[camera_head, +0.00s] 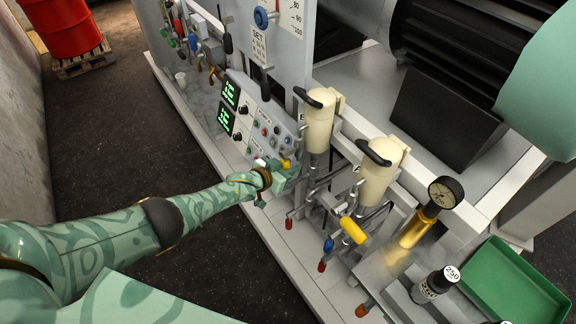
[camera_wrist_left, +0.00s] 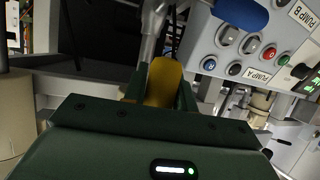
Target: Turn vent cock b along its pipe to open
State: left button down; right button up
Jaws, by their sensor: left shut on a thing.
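My left gripper (camera_head: 286,168) is at the pipework beside the rear cream canister (camera_head: 318,125), just in front of the control panel. It is shut on a yellow cock handle (camera_head: 286,162), which mostly hides behind the fingers. In the left wrist view the yellow handle (camera_wrist_left: 163,80) stands between the two dark green fingers, with a grey metal pipe (camera_wrist_left: 151,30) beyond it. I cannot tell how far the handle is turned from its pipe. A second yellow handle (camera_head: 353,230) sits below the front cream canister (camera_head: 378,178). My right gripper is not in view.
The control panel (camera_head: 262,130) has green displays and buttons. A blue handle (camera_wrist_left: 240,12) is close by in the wrist view. A gauge (camera_head: 445,193), a dark bottle (camera_head: 432,287) and a green tray (camera_head: 515,280) stand at the right.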

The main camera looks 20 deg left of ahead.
pick_arm(q)
jog(key=shift+d, duration=0.1)
jog(key=c, duration=1.1)
grip_release()
jog(key=shift+s+a+r+p, duration=0.2)
jog(key=shift+s+p, duration=0.1)
jog(key=shift+p, duration=0.1)
jog(key=p+v, duration=0.8)
jog(key=v, duration=0.7)
jog(key=shift+s+a, duration=0.15)
jog(key=shift+s, duration=0.1)
